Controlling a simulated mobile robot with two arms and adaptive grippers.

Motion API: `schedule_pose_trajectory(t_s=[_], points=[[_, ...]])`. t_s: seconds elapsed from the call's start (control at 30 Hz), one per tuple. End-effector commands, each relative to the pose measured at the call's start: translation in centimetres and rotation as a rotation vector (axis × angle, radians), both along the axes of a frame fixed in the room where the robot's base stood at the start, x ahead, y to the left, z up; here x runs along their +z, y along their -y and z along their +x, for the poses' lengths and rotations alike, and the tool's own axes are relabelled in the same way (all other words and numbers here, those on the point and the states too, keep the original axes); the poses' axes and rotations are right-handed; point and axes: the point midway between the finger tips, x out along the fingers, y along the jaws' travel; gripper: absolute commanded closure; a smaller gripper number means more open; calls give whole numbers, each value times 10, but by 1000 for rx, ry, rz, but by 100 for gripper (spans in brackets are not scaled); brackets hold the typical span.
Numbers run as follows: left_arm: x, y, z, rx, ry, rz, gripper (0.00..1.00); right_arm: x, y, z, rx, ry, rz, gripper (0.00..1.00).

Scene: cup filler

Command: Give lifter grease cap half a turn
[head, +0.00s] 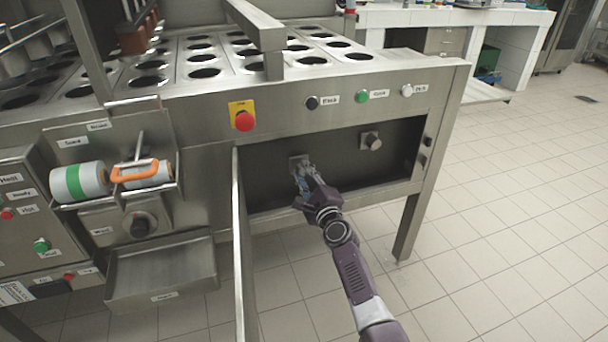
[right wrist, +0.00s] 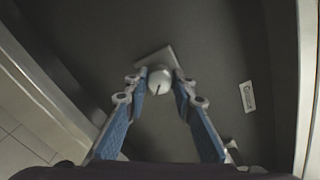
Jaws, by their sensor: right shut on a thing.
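A round metal cap (right wrist: 159,80) with a dark line mark sits on a square plate (right wrist: 157,57) inside the open bay in the right wrist view. I take it to be the grease cap, but its label (right wrist: 248,97) is too small to read. My right gripper (right wrist: 158,82) is shut on this cap, with one blue-padded finger on each side. In the head view the right gripper (head: 303,175) reaches into the left part of the bay and hides most of the cap. A second round cap (head: 373,142) is further right in the bay, apart from the gripper. My left gripper is not in view.
An open door (head: 240,250) stands edge-on left of my right arm. Above the bay are a red emergency button (head: 243,121) and black (head: 312,102), green (head: 362,96) and white (head: 407,90) buttons. A table leg (head: 412,225) stands right of the bay.

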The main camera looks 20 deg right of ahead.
Motion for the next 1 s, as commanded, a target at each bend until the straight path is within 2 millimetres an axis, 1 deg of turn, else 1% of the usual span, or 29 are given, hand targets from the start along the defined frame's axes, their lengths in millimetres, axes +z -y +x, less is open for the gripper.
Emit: schedule_pose_trajectory(t_s=[0.3, 0.63, 0.83, 1.0], points=[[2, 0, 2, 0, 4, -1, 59, -2, -1, 0, -1, -13, 305, 100], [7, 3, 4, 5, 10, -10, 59, -2, -1, 0, -1, -23, 582, 100], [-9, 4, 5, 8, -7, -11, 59, -2, -1, 0, 0, -27, 700, 100], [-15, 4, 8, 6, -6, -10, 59, -2, -1, 0, -1, -29, 761, 100]])
